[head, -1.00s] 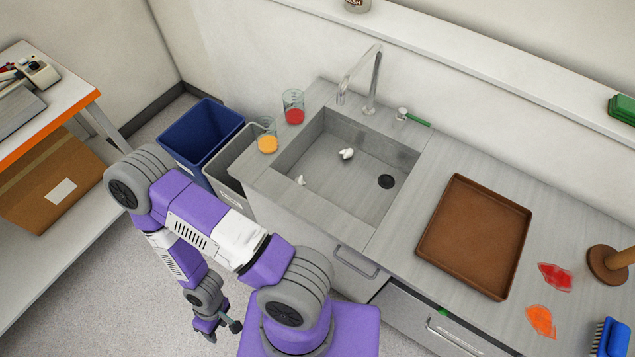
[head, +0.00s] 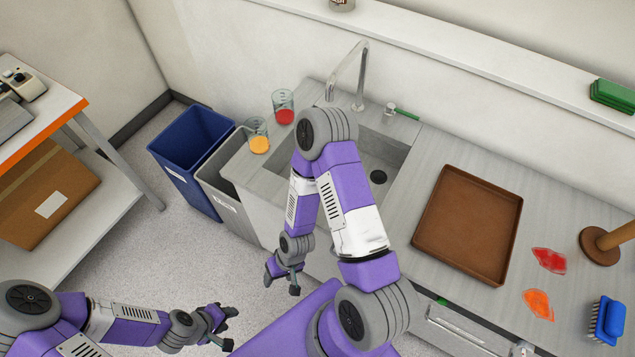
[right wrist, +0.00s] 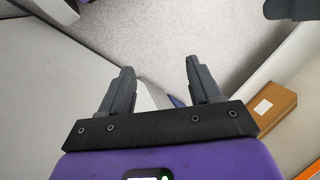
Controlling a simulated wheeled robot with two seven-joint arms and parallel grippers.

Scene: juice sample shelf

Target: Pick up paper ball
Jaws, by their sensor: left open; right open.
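No paper ball shows in the current views. My right arm covers much of the grey sink (head: 395,150), where two small white crumpled pieces lay in the earlier head view. My right gripper (head: 281,283) hangs low in front of the sink cabinet, pointing down. In the right wrist view its two fingers (right wrist: 159,75) are apart with nothing between them. My left gripper (head: 229,328) is at the lower left over the floor, open and empty, well away from the sink.
A beaker of red liquid (head: 284,117) and one of orange liquid (head: 258,143) stand on the counter left of the sink. A blue bin (head: 196,150) and a grey bin (head: 224,186) stand left of the cabinet. A brown tray (head: 467,225) lies right of the sink.

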